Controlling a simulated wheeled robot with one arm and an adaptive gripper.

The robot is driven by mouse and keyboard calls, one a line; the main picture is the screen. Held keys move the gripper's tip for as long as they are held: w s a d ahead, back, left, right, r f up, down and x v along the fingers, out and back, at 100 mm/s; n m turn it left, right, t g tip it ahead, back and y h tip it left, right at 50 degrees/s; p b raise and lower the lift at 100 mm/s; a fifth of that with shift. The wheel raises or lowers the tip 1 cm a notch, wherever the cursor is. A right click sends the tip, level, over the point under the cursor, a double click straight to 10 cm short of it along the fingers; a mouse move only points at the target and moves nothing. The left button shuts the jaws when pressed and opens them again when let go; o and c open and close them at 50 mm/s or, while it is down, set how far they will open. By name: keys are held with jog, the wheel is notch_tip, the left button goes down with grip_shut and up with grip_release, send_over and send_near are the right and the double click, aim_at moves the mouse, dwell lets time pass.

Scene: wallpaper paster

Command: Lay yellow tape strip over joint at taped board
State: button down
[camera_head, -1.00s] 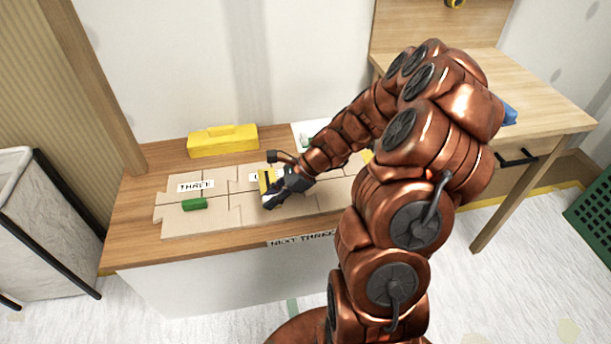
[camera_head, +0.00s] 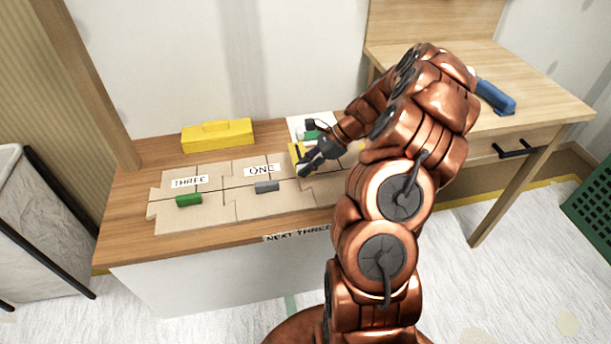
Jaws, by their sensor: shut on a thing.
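My gripper (camera_head: 308,166) is shut on a yellow piece (camera_head: 296,154), which looks like the yellow tape strip, above the right part of the board row. The pale boards lie joined on the wooden bench. One board (camera_head: 172,220) is labelled THREE and bears a green block (camera_head: 188,200). The board beside it (camera_head: 262,210) is labelled ONE and bears a grey block (camera_head: 267,187). The boards further right are largely hidden by my arm and gripper. Whether the yellow piece touches a board cannot be told.
A white sheet (camera_head: 297,122) with a green item (camera_head: 310,134) lies behind my gripper. A label reading NEXT THREE (camera_head: 297,232) is on the bench front. A desk (camera_head: 540,95) with a blue tool (camera_head: 495,97) stands right.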

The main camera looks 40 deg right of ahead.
jog(key=shift+f+b, duration=0.45)
jog(key=shift+f, duration=1.35)
jog(key=shift+f, duration=0.1)
jog(key=c, duration=1.1)
grip_release()
jog(key=shift+o, duration=0.2)
